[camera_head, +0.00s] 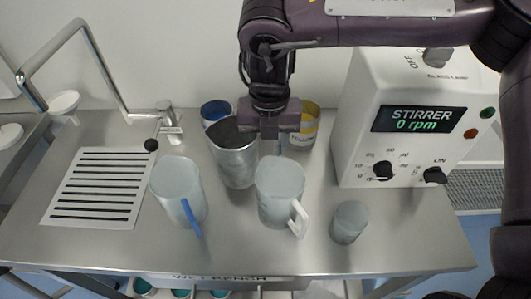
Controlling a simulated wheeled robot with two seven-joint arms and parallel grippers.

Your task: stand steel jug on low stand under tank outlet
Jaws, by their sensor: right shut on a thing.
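The steel jug (236,163), open-topped with a dark inside, is upright near the middle of the steel bench. My right gripper (274,138) comes down from above at the jug's right side and is shut on it, near the rim. The fingertips and the grip spot are partly hidden. I cannot tell whether the jug's base touches the bench. I cannot make out the low stand or the tank outlet for certain. A small tap (169,121) with a black ball knob stands at the back left. My left gripper is not in view.
A jug with a blue handle (177,186), a white-handled jug (279,188) and a small beaker (349,222) stand in front. Blue (214,109) and yellow (306,130) tins stand behind. The stirrer box (380,125) is at right, a slotted plate (60,216) at left.

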